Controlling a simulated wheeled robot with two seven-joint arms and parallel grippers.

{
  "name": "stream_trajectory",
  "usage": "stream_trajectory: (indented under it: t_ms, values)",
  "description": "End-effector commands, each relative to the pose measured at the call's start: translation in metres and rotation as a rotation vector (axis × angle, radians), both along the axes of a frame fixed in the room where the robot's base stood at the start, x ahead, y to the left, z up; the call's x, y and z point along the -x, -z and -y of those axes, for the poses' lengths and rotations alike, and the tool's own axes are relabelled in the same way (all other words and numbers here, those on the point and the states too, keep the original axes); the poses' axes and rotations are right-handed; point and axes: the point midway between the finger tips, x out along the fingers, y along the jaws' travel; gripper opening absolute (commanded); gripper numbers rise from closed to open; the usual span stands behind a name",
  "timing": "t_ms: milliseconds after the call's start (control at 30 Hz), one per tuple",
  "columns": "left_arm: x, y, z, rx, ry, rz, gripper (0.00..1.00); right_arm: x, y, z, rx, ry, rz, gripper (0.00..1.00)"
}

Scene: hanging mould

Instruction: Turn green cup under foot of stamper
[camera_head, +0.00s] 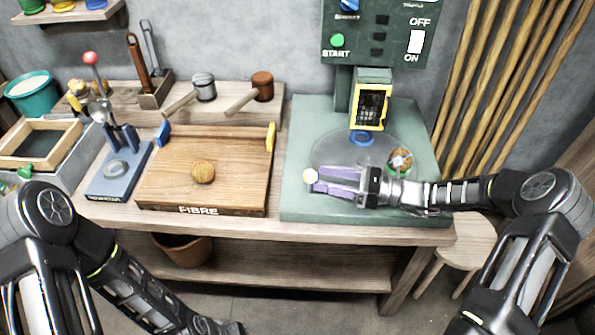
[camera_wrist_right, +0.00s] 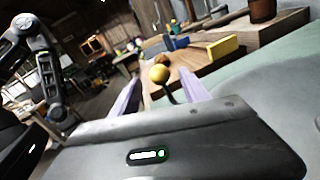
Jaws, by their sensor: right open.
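The cup is right of and nearer than the foot. My right gripper (camera_head: 315,181) is open at the turntable's front left, its purple fingers pointing left. A yellow ball knob (camera_head: 310,176) is by the fingertips; in the right wrist view the knob (camera_wrist_right: 159,74) appears between the fingers. My left gripper is out of view.
A wooden board (camera_head: 235,165) with a brown ball (camera_head: 203,172) lies left of the green machine base (camera_head: 292,204). A blue stand (camera_head: 118,170) and two mallets (camera_head: 204,87) are farther left and back. A stool (camera_head: 465,235) stands at right.

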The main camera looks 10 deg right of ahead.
Motion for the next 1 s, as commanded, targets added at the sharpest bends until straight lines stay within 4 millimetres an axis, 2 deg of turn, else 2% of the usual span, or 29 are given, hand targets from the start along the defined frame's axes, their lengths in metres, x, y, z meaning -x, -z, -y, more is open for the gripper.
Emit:
stream_trajectory:
  t_ms: [167,433,600,900,1000]
  values:
    - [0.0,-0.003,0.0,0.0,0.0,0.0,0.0,-0.006,-0.001,-0.014,-0.002,-0.004,0.001,0.53]
    - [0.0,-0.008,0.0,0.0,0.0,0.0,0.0,-0.023,-0.001,-0.052,-0.002,-0.004,0.001,0.53]
    - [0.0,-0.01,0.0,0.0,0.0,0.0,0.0,-0.032,-0.001,-0.067,-0.001,-0.001,0.001,0.53]
    - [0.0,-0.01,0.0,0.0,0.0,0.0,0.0,-0.033,0.0,-0.069,0.0,0.0,0.001,0.53]
    - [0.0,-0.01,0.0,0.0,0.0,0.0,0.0,-0.033,0.0,-0.069,0.0,0.0,0.001,0.47]
